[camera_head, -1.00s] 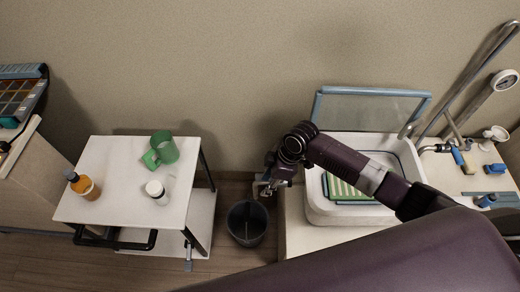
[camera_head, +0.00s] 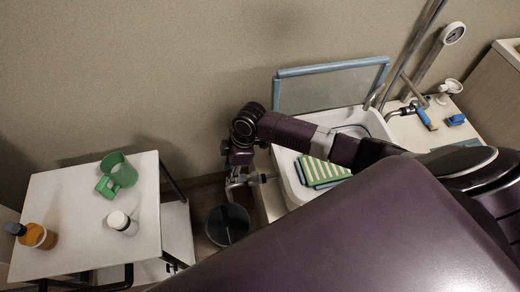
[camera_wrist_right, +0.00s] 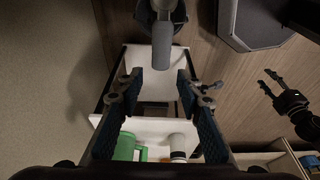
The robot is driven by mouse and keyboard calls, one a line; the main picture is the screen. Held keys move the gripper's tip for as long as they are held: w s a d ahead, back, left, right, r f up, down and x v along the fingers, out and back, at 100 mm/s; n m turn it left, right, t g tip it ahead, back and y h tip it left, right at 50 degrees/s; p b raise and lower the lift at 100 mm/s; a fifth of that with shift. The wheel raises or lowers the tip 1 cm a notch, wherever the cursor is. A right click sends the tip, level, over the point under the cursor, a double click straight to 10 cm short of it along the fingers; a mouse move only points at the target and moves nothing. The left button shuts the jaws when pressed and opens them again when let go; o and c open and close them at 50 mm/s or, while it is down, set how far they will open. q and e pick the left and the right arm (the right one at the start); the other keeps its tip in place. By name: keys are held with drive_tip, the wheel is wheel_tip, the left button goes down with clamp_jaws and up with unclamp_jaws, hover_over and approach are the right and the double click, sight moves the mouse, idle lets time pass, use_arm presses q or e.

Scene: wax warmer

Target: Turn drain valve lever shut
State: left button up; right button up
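My right gripper (camera_head: 234,190) points down beside the left side of the white wax warmer basin (camera_head: 290,182) in the head view. In the right wrist view its two fingers (camera_wrist_right: 159,82) are apart. A grey rounded bar (camera_wrist_right: 162,46), apparently the drain valve lever, hangs from a dark fitting (camera_wrist_right: 160,8) at the top of that view. Its end lies between the lines of the fingers, with gaps on both sides. I cannot tell its depth or the valve's exact position. My left gripper (camera_wrist_right: 266,79) shows at the right of the wrist view, small, dark and with fingers apart.
A dark bin (camera_head: 228,224) stands on the floor below the right gripper. To the left is a white cart (camera_head: 75,185) with a green mug (camera_head: 118,172), a white-capped jar (camera_head: 122,223) and an amber bottle (camera_head: 38,236). A blue-framed panel (camera_head: 330,88) stands behind the basin.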

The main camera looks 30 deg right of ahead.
drive_tip(key=shift+b+x, duration=0.6)
drive_tip(key=shift+x, duration=0.25)
drive_tip(key=shift+a+f+b, duration=0.1)
drive_tip(key=shift+f+b, duration=0.55)
drive_tip(key=shift+b, duration=0.05)
drive_tip(key=shift+w+a+f+b, duration=0.15)
drive_tip(key=shift+a+f+b, duration=0.05)
drive_tip(key=shift+f+b, duration=0.45)
drive_tip(key=shift+r, duration=0.2)
use_arm(q)
drive_tip(key=f, duration=0.4)
drive_tip(key=shift+w, duration=0.4)
use_arm(e)
drive_tip(key=shift+f, duration=0.1)
drive_tip(key=shift+f, duration=0.1)
